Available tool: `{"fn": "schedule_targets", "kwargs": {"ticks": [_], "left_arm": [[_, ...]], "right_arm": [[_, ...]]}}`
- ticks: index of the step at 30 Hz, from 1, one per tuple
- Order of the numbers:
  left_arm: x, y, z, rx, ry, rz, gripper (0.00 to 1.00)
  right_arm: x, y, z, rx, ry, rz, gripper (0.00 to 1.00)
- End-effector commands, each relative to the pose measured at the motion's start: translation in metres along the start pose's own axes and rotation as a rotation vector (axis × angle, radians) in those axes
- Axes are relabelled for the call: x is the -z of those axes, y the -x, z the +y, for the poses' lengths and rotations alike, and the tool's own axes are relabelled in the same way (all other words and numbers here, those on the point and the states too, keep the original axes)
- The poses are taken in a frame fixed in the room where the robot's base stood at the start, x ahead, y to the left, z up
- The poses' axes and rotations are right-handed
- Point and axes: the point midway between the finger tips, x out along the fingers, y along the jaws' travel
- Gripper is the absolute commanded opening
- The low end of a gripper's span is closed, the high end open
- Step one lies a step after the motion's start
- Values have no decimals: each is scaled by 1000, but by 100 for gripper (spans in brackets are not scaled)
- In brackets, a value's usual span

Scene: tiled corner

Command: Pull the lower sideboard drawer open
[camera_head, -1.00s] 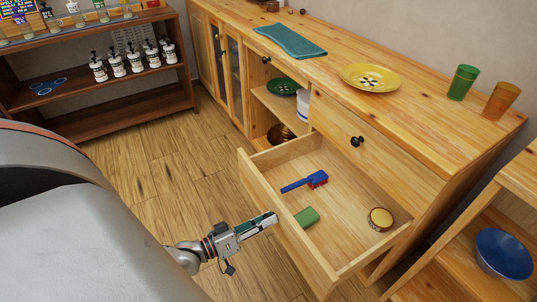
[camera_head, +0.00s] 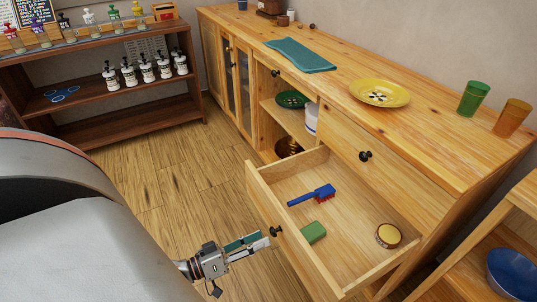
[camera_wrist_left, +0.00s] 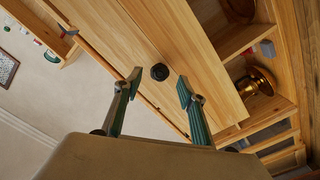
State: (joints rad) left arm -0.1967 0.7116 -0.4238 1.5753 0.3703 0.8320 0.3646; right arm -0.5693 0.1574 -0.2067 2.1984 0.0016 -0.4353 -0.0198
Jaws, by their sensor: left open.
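The lower sideboard drawer (camera_head: 345,222) stands well out from the wooden sideboard, its inside visible from above. A blue brush (camera_head: 312,195) with red bristles, a green block (camera_head: 313,232) and a round tin (camera_head: 388,235) lie in it. Its dark round knob (camera_head: 276,231) is on the drawer front. My left gripper (camera_head: 264,240) is open and empty, with its fingertips just short of the knob. In the left wrist view the knob (camera_wrist_left: 159,72) shows between the two spread fingers, apart from both. My right gripper is not in view.
The upper drawer knob (camera_head: 366,156) is on a closed front above. A teal cloth (camera_head: 300,56), yellow plate (camera_head: 380,93) and two cups (camera_head: 473,98) are on the sideboard top. A shelf with a blue bowl (camera_head: 513,273) stands at right. The floor left of the drawer is clear.

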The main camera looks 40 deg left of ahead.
Motion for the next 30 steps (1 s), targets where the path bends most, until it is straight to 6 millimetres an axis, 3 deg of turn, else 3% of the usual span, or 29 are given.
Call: {"fn": "schedule_targets", "kwargs": {"ticks": [6,12,30], "left_arm": [[-1,43,0,2,1,-3,40],[0,64,0,0,-1,-1,40],[0,68,0,0,0,1,40]], "right_arm": [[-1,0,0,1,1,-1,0],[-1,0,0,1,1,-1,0],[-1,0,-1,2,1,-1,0]]}}
